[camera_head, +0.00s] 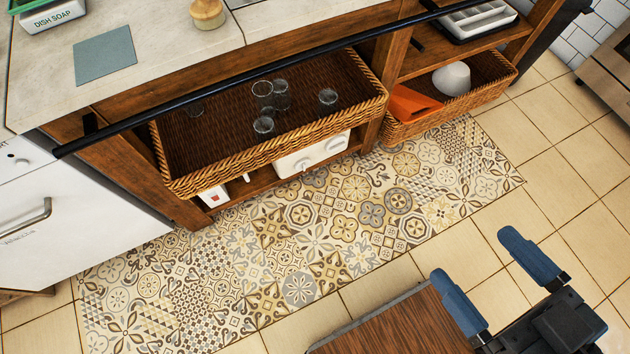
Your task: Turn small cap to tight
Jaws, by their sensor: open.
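I cannot make out a small cap in this view. My gripper (475,260), with two blue fingers, is at the lower right. It is open and empty over the floor, well apart from the counter and shelves.
A wicker basket (190,183) holding several glasses sits on the open shelving. A white appliance with knobs (312,155) is below it. A second basket (440,122) holds a white bowl and an orange item. A dark rail (270,72) runs along the counter front. The patterned rug (300,240) is clear.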

